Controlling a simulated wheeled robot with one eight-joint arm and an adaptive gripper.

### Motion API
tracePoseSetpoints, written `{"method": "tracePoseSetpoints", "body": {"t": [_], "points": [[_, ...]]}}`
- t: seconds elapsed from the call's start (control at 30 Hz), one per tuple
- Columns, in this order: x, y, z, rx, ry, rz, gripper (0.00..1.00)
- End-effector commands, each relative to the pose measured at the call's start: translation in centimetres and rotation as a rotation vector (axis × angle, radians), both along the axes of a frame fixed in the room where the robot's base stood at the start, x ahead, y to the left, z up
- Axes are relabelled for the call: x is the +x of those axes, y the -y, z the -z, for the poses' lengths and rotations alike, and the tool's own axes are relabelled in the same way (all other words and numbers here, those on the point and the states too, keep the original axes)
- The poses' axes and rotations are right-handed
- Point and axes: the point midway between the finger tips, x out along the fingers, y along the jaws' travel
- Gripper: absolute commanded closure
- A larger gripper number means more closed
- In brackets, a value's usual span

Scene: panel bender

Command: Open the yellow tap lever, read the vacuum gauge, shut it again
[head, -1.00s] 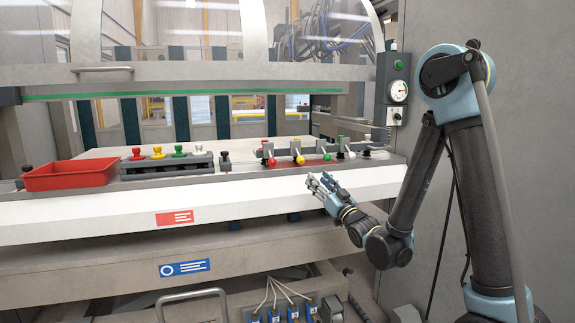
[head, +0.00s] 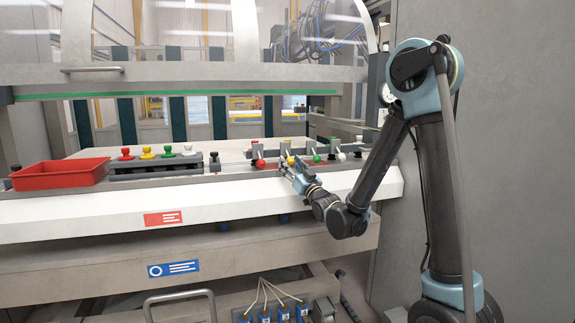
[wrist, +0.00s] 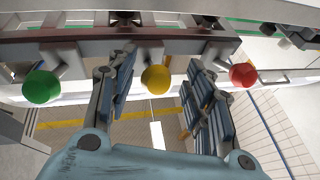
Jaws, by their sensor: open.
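The yellow tap lever (head: 291,160) shows a yellow ball knob in the row on the machine's front ledge. In the wrist view the yellow knob (wrist: 155,79) lies between the spread fingers of my gripper (wrist: 161,64); neither finger appears to touch it. In the head view my gripper (head: 292,172) is just in front of the knob and partly covers its lever. The vacuum gauge (head: 385,92) is at the right, mostly hidden behind my arm, so its needle cannot be read.
A red-knobbed lever (wrist: 243,75) and a green-knobbed lever (wrist: 41,86) flank the yellow one closely. A white knob (head: 342,156) is further right. A red tray (head: 60,178) and a rack of coloured knobs (head: 155,170) stand left on the ledge.

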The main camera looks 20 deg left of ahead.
Motion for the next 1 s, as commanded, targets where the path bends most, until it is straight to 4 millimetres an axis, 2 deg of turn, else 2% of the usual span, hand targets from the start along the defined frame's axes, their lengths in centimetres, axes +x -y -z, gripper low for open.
{"method": "tracePoseSetpoints", "body": {"t": [0.2,0.5,0.7,1.0], "points": [[0.88,0.07,-0.68,0.002,0.001,0.012,0.53],[1.19,0.55,-0.79,0.003,0.000,0.018,0.53],[1.23,0.68,-0.80,0.004,0.002,0.019,0.98],[1.03,0.44,-0.88,-0.001,-0.008,0.016,1.00]]}}
